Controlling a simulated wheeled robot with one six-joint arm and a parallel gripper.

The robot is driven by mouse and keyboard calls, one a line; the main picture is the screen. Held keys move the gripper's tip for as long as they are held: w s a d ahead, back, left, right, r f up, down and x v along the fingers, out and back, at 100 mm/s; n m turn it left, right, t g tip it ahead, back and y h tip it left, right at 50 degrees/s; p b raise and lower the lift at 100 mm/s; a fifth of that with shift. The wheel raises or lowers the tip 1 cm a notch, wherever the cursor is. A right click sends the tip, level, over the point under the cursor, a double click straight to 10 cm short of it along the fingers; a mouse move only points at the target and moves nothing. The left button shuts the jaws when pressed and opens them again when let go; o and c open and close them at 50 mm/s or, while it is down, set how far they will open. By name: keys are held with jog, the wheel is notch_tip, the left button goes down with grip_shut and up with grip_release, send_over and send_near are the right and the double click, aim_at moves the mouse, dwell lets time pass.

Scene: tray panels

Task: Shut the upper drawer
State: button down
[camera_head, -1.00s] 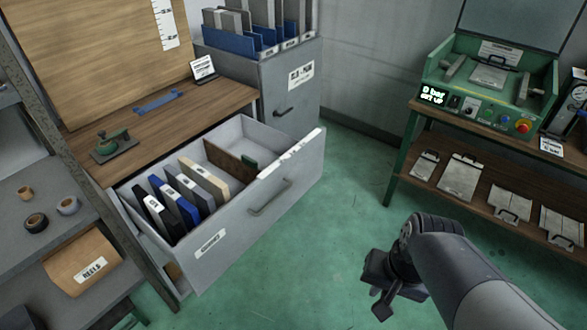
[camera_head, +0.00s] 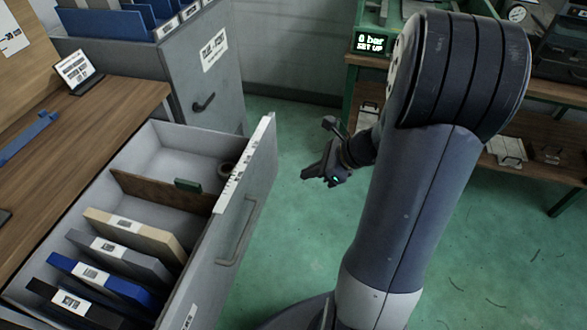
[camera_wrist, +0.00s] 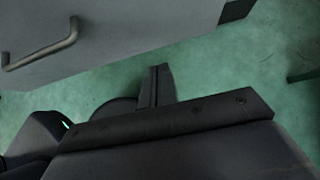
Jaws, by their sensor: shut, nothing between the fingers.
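The upper drawer (camera_head: 262,165) stands pulled out from the wooden-topped desk in the head view. Its grey front carries a bar handle (camera_head: 236,232), and the handle also shows at upper left in the wrist view (camera_wrist: 42,50).
A grey filing cabinet (camera_head: 205,75) with binders on top stands behind the drawer. A green bench (camera_head: 350,85) with a lit display stands at the back right, partly hidden by my arm. Green floor is open between the drawer and the bench.

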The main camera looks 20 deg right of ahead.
aim_at(263, 183)
jog(key=shift+w+a+f+b, duration=0.25)
jog(key=shift+w+a+f, duration=0.7)
jog(key=shift+a, duration=0.4)
jog(key=shift+w+a+f+b, duration=0.3)
jog(key=shift+w+a+f, duration=0.7)
jog(key=shift+a, duration=0.3)
jog(key=shift+w+a+f+b, duration=0.25)
jog(key=shift+w+a+f, duration=0.7)
jog(key=shift+a, duration=0.4)
